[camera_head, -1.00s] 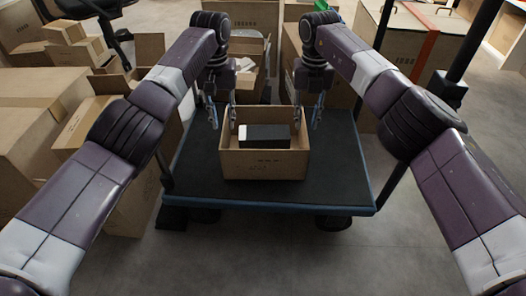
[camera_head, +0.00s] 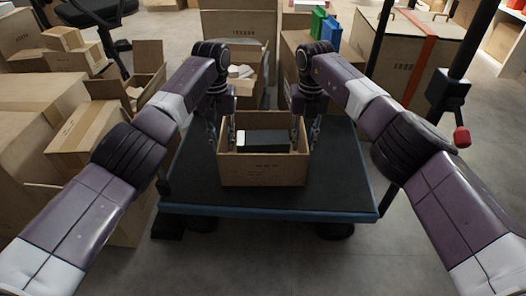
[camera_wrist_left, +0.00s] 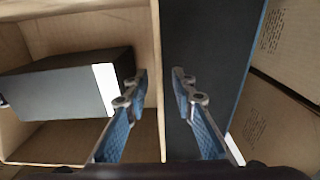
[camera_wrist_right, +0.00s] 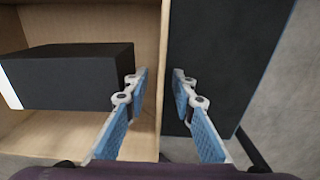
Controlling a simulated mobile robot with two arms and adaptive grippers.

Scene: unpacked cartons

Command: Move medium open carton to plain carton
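The open carton (camera_head: 262,172) stands upright on the dark platform of a cart, with a black box with a white end (camera_head: 275,139) inside it. My left gripper (camera_head: 221,138) is open at the carton's left wall, one finger inside and one outside. In the left wrist view the wall's top edge (camera_wrist_left: 158,60) runs between the parted fingers (camera_wrist_left: 160,73). My right gripper (camera_head: 305,138) straddles the right wall in the same way. In the right wrist view that wall's edge (camera_wrist_right: 163,50) lies between its parted fingers (camera_wrist_right: 158,75). I cannot tell which carton is the plain one.
The cart platform (camera_head: 335,190) is bare around the carton. Cartons are stacked at the left (camera_head: 85,130), and more stand behind the cart (camera_head: 240,25), one with green and blue items (camera_head: 325,30) on top. A red-knobbed post (camera_head: 461,137) stands at right. The front floor is clear.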

